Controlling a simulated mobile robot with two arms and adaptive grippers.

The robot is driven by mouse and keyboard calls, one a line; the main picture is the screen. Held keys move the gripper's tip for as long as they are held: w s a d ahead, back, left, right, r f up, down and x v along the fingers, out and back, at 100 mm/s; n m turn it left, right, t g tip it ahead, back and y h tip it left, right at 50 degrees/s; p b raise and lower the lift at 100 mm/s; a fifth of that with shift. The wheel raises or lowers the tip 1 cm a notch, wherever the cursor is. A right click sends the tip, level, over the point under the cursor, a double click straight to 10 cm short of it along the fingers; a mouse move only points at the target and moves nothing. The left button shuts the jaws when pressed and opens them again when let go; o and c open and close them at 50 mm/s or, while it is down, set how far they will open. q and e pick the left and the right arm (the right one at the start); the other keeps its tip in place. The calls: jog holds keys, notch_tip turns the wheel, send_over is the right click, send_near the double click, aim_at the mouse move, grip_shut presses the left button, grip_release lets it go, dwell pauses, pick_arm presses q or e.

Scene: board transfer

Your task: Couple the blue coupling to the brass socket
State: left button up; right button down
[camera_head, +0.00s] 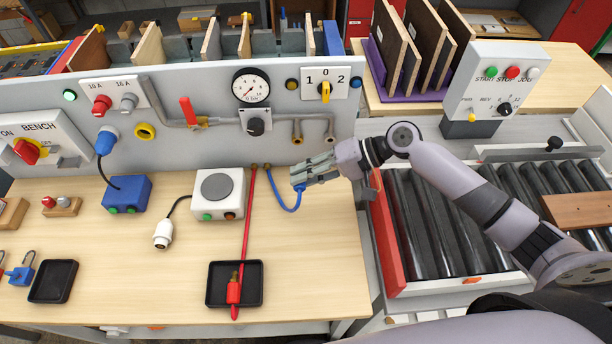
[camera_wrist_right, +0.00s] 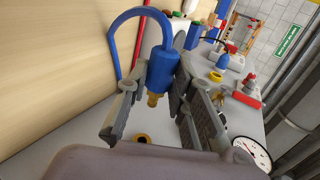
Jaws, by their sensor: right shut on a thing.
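The blue coupling (camera_wrist_right: 161,70) with its brass tip is between the fingers of my right gripper (camera_wrist_right: 154,103), which is shut on it. In the head view the right gripper (camera_head: 304,177) is over the bench near its right end, in front of the panel, and mostly hides the coupling. A blue hose (camera_head: 289,208) loops from the coupling back to the bench. Two brass sockets, a left one (camera_head: 297,132) and a right one (camera_head: 330,130), hang from grey pipes on the panel, apart from the coupling. A brass ring (camera_wrist_right: 142,138) shows beyond the tip in the wrist view. My left gripper is out of view.
A red hose (camera_head: 247,205) ends in a red coupling (camera_head: 234,290) in a black tray (camera_head: 259,292). A white box (camera_head: 218,192) and a blue box (camera_head: 127,194) stand left on the bench. A roller conveyor (camera_head: 440,230) lies right of the bench.

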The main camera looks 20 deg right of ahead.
jog(key=shift+w, duration=0.1)
jog(key=w+b, duration=0.1)
jog(key=w, duration=0.1)
jog(key=w+d+b, duration=0.1)
jog(key=w+b, duration=0.1)
jog(key=w, duration=0.1)
jog(key=shift+w+d, duration=0.1)
jog(key=shift+w, duration=0.1)
jog(key=shift+r+p, duration=0.1)
jog(key=shift+p, duration=0.35)
dwell(1.6)
jog(key=shift+w+d+b, duration=0.15)
jog(key=shift+w+b, duration=0.25)
jog(key=shift+w, duration=0.25)
jog(key=shift+w+d+b, duration=0.15)
jog(key=shift+w+b, duration=0.2)
jog(key=shift+w, duration=0.25)
jog(key=c, duration=1.3)
grip_release()
jog(key=shift+w, duration=0.1)
jog(key=shift+r, duration=0.1)
